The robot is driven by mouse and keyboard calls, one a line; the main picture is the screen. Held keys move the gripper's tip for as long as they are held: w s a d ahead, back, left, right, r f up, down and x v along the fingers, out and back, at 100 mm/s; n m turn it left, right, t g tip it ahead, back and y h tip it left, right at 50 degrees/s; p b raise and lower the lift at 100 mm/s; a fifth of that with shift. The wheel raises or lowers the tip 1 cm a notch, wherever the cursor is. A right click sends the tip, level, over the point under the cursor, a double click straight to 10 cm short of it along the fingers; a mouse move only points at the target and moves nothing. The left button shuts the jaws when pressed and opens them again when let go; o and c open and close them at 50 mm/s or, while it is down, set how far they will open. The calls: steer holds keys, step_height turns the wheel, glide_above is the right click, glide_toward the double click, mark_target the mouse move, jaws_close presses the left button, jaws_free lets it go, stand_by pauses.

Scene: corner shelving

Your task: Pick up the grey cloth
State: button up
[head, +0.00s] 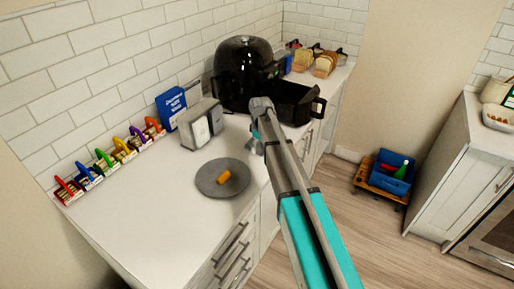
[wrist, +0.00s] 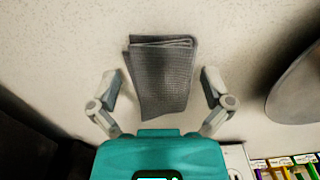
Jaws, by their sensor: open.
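The grey cloth (wrist: 160,95) shows in the wrist view, folded and lying flat on the white speckled counter. My gripper (wrist: 161,80) is open, with one finger to the left of the cloth and one to the right. Counter shows between each finger and the cloth. The cloth's near end is close to the teal body of my wrist. In the head view my gripper (head: 256,145) is low by the counter's front edge, between the plate and the black appliance. I cannot make out the cloth there; my arm covers that area.
A grey plate (head: 208,184) with an orange item (head: 223,177) lies left of my gripper. A silver toaster (head: 200,124) and a black air fryer (head: 243,75) with its drawer (head: 296,104) out stand behind.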

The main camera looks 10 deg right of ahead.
stand_by(0.3)
steer(key=c, duration=0.5)
steer(key=shift+r, duration=0.15)
step_height(320, 180, up, 2)
steer(key=shift+r+p, duration=0.1)
steer(key=shift+p, duration=1.15)
steer(key=shift+s+d+r+p, duration=0.15)
steer(key=shift+s+r+p, duration=1.6)
steer(key=shift+s, duration=0.6)
steer(key=shift+s+d+r+p, duration=0.2)
steer(key=shift+s+r+p, duration=1.55)
steer(key=shift+s, duration=0.55)
steer(key=shift+s+d+r+p, duration=0.15)
steer(key=shift+s+r+p, duration=1.6)
steer(key=shift+s, duration=0.6)
